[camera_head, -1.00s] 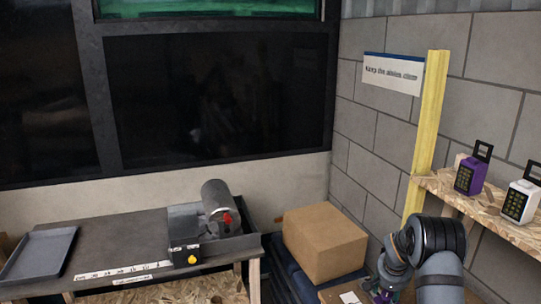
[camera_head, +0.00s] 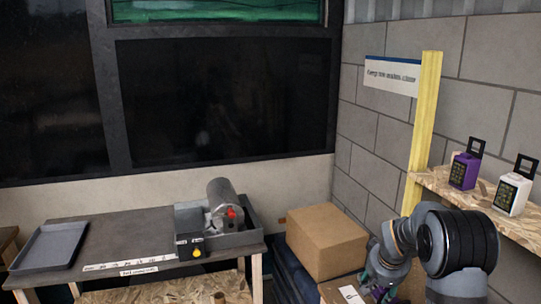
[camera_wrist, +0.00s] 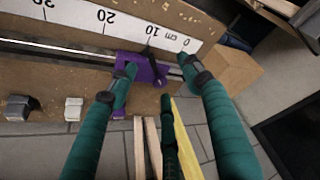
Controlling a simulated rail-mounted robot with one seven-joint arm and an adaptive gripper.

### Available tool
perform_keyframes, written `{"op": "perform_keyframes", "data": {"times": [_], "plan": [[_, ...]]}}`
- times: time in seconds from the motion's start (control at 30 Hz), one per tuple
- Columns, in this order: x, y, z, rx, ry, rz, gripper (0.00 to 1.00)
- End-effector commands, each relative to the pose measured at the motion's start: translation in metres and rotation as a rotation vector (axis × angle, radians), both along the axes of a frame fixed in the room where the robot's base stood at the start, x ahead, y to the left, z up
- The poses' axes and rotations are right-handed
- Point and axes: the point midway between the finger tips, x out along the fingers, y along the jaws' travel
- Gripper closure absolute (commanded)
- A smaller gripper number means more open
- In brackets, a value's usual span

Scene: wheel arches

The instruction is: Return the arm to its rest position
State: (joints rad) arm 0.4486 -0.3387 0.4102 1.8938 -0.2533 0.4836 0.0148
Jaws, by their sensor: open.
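My gripper (camera_head: 378,290) is low at the right in the head view, in front of the cardboard box, at the end of my bent grey arm. In the wrist view its teal fingers (camera_wrist: 158,72) are spread apart and open. A purple block (camera_wrist: 142,68) on a metal rail shows between and behind the fingertips, beside a white centimetre scale (camera_wrist: 128,27). The left fingertip overlaps the block in the picture; I cannot tell whether they touch. The gripper's lower part is cut off in the head view.
A cardboard box (camera_head: 326,243) stands close behind my gripper. A shelf (camera_head: 470,200) at right holds a purple device (camera_head: 464,171) and a white device (camera_head: 511,194). A yellow post (camera_head: 424,130) rises beside it. The bench (camera_head: 130,235) at left carries a grey tray (camera_head: 48,247) and a cylinder in a holder (camera_head: 222,200).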

Motion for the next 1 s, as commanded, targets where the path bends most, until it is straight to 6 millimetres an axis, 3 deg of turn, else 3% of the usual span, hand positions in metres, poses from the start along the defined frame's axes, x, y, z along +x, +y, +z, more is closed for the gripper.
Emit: {"op": "perform_keyframes", "data": {"times": [0.2,0.67,1.0], "plan": [[-0.005,0.016,0.000,0.002,0.001,0.042,0.51],[-0.006,0.019,0.000,0.002,0.002,0.050,0.51],[-0.002,0.030,0.018,0.008,-0.037,0.067,0.51]]}}
